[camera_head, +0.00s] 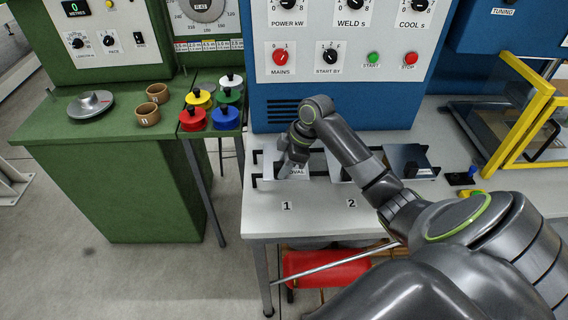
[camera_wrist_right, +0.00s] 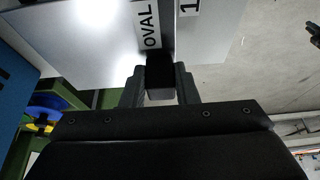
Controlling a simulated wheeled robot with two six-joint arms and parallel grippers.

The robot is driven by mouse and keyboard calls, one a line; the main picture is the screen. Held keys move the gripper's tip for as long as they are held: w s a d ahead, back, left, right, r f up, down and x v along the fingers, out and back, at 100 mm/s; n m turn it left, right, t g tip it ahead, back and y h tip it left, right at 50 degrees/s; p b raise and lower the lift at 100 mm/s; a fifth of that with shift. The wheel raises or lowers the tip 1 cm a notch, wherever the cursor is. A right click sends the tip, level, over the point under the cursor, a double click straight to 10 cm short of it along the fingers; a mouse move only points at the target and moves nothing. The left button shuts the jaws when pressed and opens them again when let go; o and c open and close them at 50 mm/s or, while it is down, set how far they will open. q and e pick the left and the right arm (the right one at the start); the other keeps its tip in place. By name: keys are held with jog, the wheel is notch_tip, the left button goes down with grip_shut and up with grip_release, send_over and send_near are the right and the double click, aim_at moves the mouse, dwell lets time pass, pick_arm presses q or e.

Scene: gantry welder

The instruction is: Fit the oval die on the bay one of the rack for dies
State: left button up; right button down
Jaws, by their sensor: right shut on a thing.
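The oval die is a silver plate (camera_head: 298,171) labelled OVAL, at bay one (camera_head: 286,206) of the rack for dies, by the number 1. My right gripper (camera_head: 285,167) reaches down to it in the head view. In the right wrist view my right gripper (camera_wrist_right: 160,84) is shut on the dark grip of the oval die (camera_wrist_right: 95,35), with the OVAL label just beyond the fingers. Dark brackets show at the bay's left side. My arm hides part of the plate, so I cannot tell whether it is fully seated. My left gripper is not in view.
Bay two, marked 2 (camera_head: 351,203), is right of bay one, partly behind my arm. A dark plate (camera_head: 408,159) lies further right. The blue welder cabinet (camera_head: 345,100) stands behind. A green bench (camera_head: 100,130) with coloured-lidded pots is at left. A yellow-framed guard (camera_head: 525,120) stands at right.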

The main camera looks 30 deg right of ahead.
jog(key=shift+f+b, duration=0.4)
jog(key=shift+f, duration=0.45)
jog(key=c, duration=1.1)
grip_release()
jog(key=shift+o, duration=0.2)
jog(key=b+v, duration=0.3)
jog(key=v, duration=1.4)
jog(key=shift+r, duration=0.25)
